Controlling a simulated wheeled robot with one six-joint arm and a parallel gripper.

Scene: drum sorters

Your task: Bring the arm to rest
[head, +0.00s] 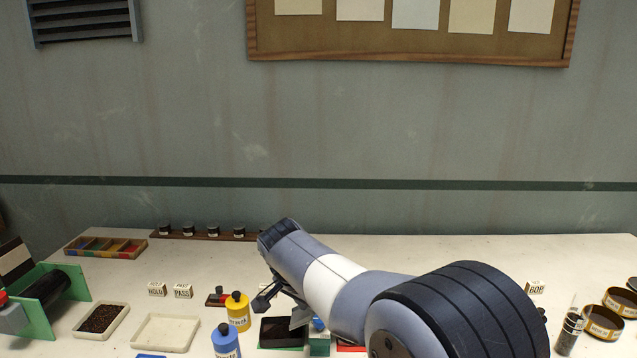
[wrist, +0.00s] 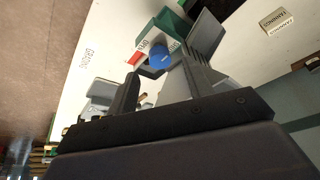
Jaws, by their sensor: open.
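My arm reaches from the lower right over the white worktop in the head view. My gripper (head: 279,311) hangs above the table near a black tray (head: 283,331) and points down, apart from the things below. In the wrist view my gripper (wrist: 158,70) has its two fingers spread, with nothing held between them. A round blue thing (wrist: 159,55) shows beyond the fingertips, beside a green box (wrist: 172,24).
A yellow bottle (head: 238,313) and a blue bottle (head: 226,342) stand close left of my gripper. Farther left are a white tray (head: 165,333), a tray of dark grains (head: 101,320) and a green-framed drum (head: 45,293). Round tins (head: 603,323) stand at right.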

